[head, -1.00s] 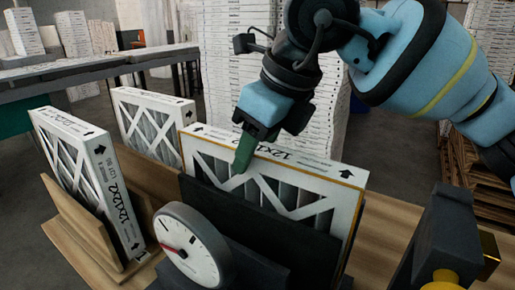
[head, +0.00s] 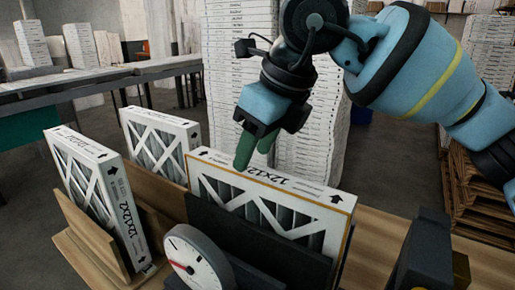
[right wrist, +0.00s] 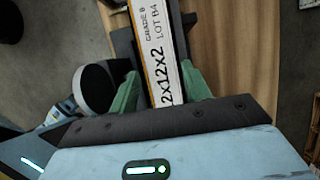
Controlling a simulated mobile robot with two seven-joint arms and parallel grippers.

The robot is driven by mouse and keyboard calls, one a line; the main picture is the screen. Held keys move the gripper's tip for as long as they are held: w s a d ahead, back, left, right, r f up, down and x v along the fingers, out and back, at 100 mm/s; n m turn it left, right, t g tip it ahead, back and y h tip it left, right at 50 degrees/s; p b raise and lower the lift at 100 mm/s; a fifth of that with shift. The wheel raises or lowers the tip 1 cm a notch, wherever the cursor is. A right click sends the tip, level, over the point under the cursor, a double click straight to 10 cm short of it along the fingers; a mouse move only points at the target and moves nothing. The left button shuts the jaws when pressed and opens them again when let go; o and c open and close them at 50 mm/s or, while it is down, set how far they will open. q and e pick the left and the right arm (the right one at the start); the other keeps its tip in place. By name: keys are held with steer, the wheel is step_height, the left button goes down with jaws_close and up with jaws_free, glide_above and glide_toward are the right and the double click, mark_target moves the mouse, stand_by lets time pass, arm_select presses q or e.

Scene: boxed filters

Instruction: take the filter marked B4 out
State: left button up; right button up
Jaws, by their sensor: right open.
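The filter marked B4 (head: 320,190) is a white cardboard-framed filter with an orange edge line, standing upright in a black slot holder (head: 240,232). In the right wrist view the label on its top edge (right wrist: 157,50) reads GRADE B, LOT B4, 12x12x2. My right gripper (head: 255,150) is over the left part of that top edge. It is open, and its green fingers (right wrist: 162,92) appear on either side of the edge in the right wrist view. I cannot tell whether they reach below the edge. My left gripper is not in view.
Another filter (head: 98,190) leans in a wooden holder (head: 85,228) at left, and a third (head: 160,140) stands behind. A round dial (head: 198,262) is in front of the black holder. A dark block (head: 425,250) stands at right. Tall stacks of boxes are behind.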

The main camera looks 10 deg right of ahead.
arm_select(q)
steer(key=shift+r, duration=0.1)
arm_select(e)
steer(key=o, duration=0.5)
steer(key=shift+r, duration=0.1)
steer(key=shift+o, duration=0.2)
steer(key=v, duration=0.2)
steer(key=shift+r, duration=0.3)
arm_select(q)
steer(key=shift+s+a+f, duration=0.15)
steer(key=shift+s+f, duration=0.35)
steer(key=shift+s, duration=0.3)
arm_select(e)
steer(key=v, duration=0.5)
steer(key=shift+s, duration=0.1)
